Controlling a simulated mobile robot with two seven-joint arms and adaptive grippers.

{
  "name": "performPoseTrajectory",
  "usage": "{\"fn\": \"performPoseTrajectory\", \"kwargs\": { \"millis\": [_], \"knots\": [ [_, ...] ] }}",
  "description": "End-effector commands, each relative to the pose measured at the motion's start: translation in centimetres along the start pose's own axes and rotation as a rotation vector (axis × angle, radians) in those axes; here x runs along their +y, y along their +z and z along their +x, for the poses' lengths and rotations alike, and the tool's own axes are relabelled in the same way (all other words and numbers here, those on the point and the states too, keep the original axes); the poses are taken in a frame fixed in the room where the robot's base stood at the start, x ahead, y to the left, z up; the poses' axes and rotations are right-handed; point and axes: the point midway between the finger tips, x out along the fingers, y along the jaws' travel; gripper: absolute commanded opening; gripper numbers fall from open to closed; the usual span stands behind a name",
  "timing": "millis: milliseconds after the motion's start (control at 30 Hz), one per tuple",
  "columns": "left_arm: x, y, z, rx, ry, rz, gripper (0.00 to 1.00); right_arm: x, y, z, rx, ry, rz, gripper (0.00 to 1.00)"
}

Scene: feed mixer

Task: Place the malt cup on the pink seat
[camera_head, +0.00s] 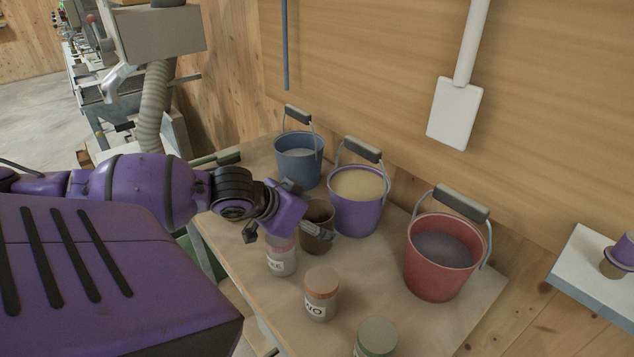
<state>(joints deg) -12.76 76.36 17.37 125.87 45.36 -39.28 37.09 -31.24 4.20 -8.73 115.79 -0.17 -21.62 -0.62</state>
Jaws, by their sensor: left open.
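A brown cup (318,226), which looks like the malt cup, stands on the wooden table among the buckets and jars. My left gripper (286,234) is open, with its fingers pointing down at the near left side of the cup. One finger overlaps the cup in the picture; I cannot tell whether they touch. The jar with a pinkish lid (282,262) is just below the gripper and partly hidden by it. I cannot make out a pink seat with certainty. My right gripper is not in view.
A blue bucket (299,168), a purple bucket (356,214) and a red bucket (437,272) stand along the table's back. An orange-lidded jar (321,304) and a green-lidded jar (376,340) are at the front. A white scoop (455,112) hangs on the wall. A pale shelf (590,262) is at right.

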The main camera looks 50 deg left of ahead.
Motion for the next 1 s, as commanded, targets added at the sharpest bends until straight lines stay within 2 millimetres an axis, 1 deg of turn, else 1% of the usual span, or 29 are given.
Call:
{"fn": "performPoseTrajectory", "kwargs": {
  "millis": [100,500,767,867,1000],
  "knots": [
    [0.0,-0.1,-0.1,0.001,0.000,0.000,0.83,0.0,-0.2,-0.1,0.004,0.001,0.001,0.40],
    [0.0,-0.1,-0.1,0.001,0.000,0.000,0.30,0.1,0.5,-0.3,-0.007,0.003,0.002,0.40],
    [0.0,-0.2,-0.2,0.002,0.000,0.000,0.30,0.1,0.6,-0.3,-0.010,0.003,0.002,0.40],
    [0.0,-0.7,-0.7,0.002,0.000,0.000,0.30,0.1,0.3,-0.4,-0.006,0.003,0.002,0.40],
    [0.0,-2.0,-1.9,0.005,-0.001,0.001,0.30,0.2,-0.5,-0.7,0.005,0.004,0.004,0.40]
  ]
}}
